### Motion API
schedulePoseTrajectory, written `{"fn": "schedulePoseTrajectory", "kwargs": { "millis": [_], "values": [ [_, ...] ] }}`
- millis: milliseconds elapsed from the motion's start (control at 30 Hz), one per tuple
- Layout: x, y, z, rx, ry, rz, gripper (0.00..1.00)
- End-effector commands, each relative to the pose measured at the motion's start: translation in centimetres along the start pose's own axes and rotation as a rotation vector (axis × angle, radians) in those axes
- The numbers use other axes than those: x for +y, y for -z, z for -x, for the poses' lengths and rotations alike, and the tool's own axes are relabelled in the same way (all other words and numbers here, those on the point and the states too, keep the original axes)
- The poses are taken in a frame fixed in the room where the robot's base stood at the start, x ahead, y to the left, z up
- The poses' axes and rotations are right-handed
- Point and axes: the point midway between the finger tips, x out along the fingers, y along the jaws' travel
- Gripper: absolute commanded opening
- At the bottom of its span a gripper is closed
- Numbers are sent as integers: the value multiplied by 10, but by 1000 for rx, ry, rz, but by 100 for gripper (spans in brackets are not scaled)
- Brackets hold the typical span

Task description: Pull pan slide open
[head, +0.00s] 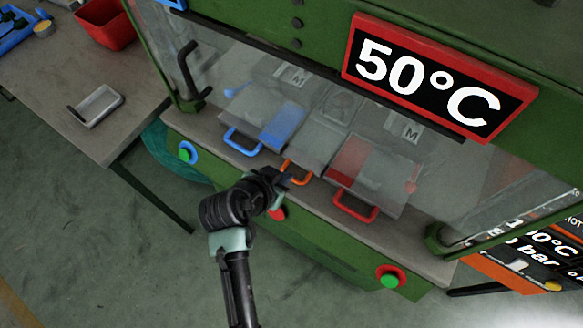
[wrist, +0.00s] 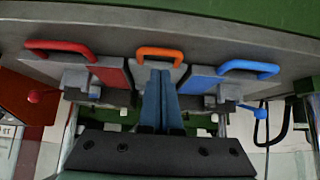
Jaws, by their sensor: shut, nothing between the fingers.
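A grey middle slide (head: 318,140) with an orange handle (head: 299,178) lies between two moulds in the green press; I take it for the pan slide. The handle is at the press's front edge and also shows in the wrist view (wrist: 160,53). My gripper (head: 284,180) is right at the orange handle in the head view. In the wrist view its two blue-grey fingers (wrist: 160,78) are together and empty, with their tips just short of the handle or under it; contact cannot be told. The gripper partly hides the handle's left end in the head view.
A blue-handled slide (head: 241,146) is left of the middle one, a red-handled slide (head: 355,208) right of it. A clear guard (head: 240,75) hangs above. Buttons (head: 388,279) line the green front. A side table (head: 60,90) holds a metal tray (head: 97,106).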

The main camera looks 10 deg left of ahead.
Motion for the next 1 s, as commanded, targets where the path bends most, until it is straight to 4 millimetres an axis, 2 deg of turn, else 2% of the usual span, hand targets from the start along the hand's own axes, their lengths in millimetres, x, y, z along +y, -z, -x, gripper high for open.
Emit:
{"fn": "schedulePoseTrajectory", "kwargs": {
  "millis": [33,200,400,1000],
  "values": [
    [1,1,-10,-1,-2,-2,0],
    [0,0,-35,0,-1,-1,0],
    [0,1,-51,1,1,0,0],
    [0,-1,-51,1,2,0,0]
  ]
}}
